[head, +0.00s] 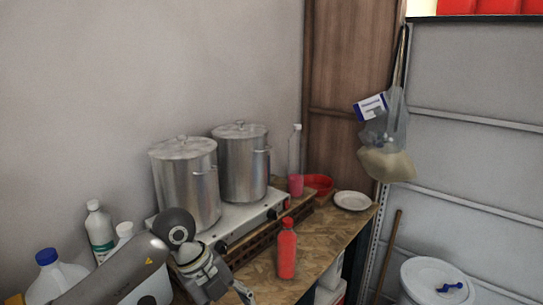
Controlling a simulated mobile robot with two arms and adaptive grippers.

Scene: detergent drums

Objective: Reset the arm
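My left arm comes in from the lower left, over the front of the wooden worktop (265,272). My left gripper (240,295) is at the bottom edge of the head view, partly cut off, left of a red bottle (287,252). The bottle stands upright on the worktop, apart from the gripper. Whether the gripper's fingers are open or shut cannot be made out, and nothing is clearly seen in them. My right gripper is not in view.
Two steel pots (187,185) (241,165) stand on a stove (245,220) behind my arm. White bottles (100,228) and a blue-capped jug (52,277) crowd the left. A clear bottle with pink liquid (295,165), red bowl (319,184) and white plate (352,201) are farther back.

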